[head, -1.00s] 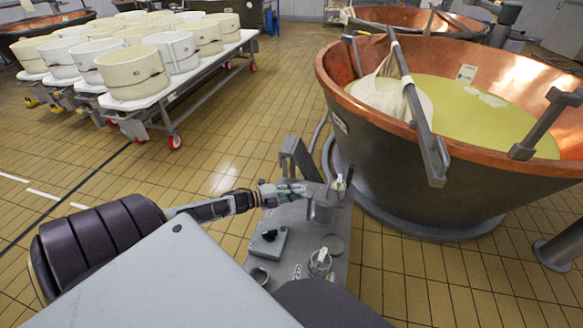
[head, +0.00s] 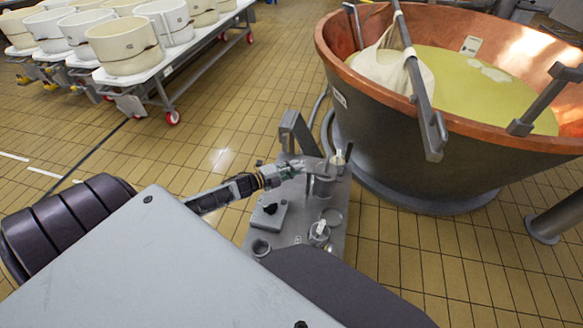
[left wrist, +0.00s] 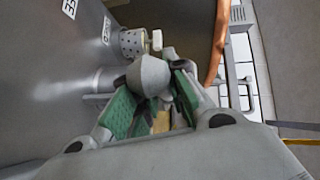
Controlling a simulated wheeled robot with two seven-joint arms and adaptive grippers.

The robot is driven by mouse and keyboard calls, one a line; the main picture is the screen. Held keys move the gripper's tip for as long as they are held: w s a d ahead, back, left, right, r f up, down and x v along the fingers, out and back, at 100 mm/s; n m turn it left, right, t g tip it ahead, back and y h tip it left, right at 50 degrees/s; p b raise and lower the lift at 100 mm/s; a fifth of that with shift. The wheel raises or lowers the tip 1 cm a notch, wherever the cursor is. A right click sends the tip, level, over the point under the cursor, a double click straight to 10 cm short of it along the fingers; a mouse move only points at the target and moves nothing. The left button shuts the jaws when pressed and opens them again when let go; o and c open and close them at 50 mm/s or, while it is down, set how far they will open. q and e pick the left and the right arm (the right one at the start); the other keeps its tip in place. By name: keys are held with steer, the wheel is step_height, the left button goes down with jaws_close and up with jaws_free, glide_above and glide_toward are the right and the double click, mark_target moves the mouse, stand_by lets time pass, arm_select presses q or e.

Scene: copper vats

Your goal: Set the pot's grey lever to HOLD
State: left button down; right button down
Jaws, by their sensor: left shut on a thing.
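A small grey pot (head: 323,186) stands on a narrow grey metal stand (head: 285,222) in front of the big copper vat. My left gripper (head: 300,168) reaches in from the left at the pot's upper side. In the left wrist view its green-padded fingers (left wrist: 152,105) are shut around a grey rounded knob (left wrist: 148,74), which looks like the end of the grey lever. The lever's arm is mostly hidden by the fingers. No HOLD mark is readable, so I cannot tell the lever's setting. My right gripper is not in view.
The copper vat (head: 400,150) with yellow liquid stands close behind the stand. A small box with a black knob (head: 269,213) and another fitting (head: 319,233) sit on the stand. A cart with white moulds (head: 125,45) is at the upper left. Tiled floor between is clear.

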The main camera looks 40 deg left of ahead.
arm_select(q)
steer(key=shift+s+a+f, duration=0.15)
steer(key=shift+a+f, duration=0.1)
steer(key=c, duration=1.7)
jaws_free()
steer(key=shift+o, duration=1.3)
steer(key=shift+s+r, duration=0.15)
steer(key=shift+s, duration=0.1)
steer(key=shift+w, duration=0.1)
steer(key=shift+d, duration=0.15)
steer(key=shift+r, duration=0.1)
